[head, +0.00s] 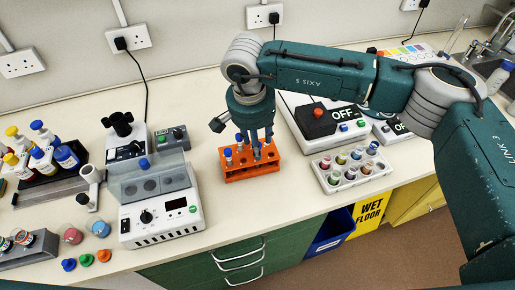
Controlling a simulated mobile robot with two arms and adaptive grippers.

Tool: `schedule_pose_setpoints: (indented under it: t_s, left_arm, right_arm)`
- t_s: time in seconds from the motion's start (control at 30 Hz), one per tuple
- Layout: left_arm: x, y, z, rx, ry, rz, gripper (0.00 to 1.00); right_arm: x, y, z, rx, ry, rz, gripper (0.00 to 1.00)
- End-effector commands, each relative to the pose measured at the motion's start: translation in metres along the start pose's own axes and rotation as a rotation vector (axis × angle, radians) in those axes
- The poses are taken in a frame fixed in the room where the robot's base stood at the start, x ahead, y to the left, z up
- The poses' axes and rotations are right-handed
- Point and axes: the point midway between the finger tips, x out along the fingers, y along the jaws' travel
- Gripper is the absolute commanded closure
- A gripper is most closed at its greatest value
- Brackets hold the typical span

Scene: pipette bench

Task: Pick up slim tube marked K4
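An orange rack (236,179) stands near the middle of the bench and holds several slim tubes with blue caps, one at its left end (228,153). No marking is legible, so I cannot tell which tube is K4. My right gripper (258,152) points down over the right half of the rack, its fingers among the tubes. They hide part of that row, and I cannot tell whether they are closed on a tube. My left gripper is not in view.
A grey-white device with a dial (165,222) stands left of the rack. A white rack of short capped tubes (338,184) stands to the right, before a device reading OFF (345,113). Bottles with coloured caps (66,156) are at far left. Bare bench lies around the orange rack.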

Motion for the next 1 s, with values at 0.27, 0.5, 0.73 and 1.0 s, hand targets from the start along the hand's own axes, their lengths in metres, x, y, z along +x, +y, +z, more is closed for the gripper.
schedule_pose_setpoints:
  t_s: [0.27, 0.5, 0.73, 1.0]
  left_arm:
    - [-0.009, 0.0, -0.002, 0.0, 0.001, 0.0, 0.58]
    - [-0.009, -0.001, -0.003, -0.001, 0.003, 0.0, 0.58]
    - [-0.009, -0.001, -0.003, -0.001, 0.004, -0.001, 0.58]
    - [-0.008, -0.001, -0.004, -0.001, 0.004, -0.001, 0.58]
  right_arm:
    - [0.019, 0.0, 0.0, 0.001, 0.0, -0.002, 0.61]
    - [0.019, 0.0, 0.0, 0.001, 0.0, -0.002, 0.81]
    - [0.018, 0.0, 0.0, 0.001, 0.0, -0.002, 0.97]
    - [0.017, -0.001, -0.001, 0.001, 0.0, -0.002, 0.97]
